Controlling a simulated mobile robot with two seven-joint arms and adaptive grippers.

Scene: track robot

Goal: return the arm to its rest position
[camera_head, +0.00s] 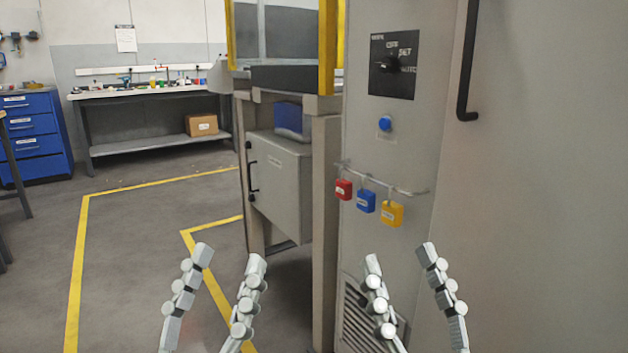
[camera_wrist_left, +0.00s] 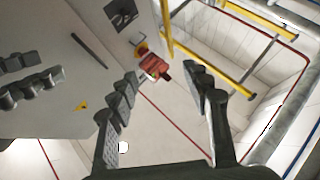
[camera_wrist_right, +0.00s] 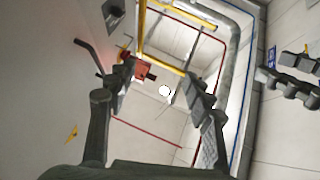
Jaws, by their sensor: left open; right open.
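My left gripper (camera_head: 229,258) is at the lower middle of the head view, fingers apart, with nothing between them. Its fingers also show in the left wrist view (camera_wrist_left: 165,82), pointing up past the cabinet. My right gripper (camera_head: 400,256) is just to the right of it, in front of the grey cabinet (camera_head: 400,140), also open and empty. Its fingers also show in the right wrist view (camera_wrist_right: 160,80). Both grippers point upward side by side, apart from each other. I cannot tell whether the right fingers touch the cabinet.
Red (camera_head: 344,189), blue (camera_head: 365,201) and yellow (camera_head: 391,214) padlocks hang from a rail on the cabinet, above the grippers. A workbench (camera_head: 150,92) stands far left; the floor (camera_head: 130,240) there is mostly clear.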

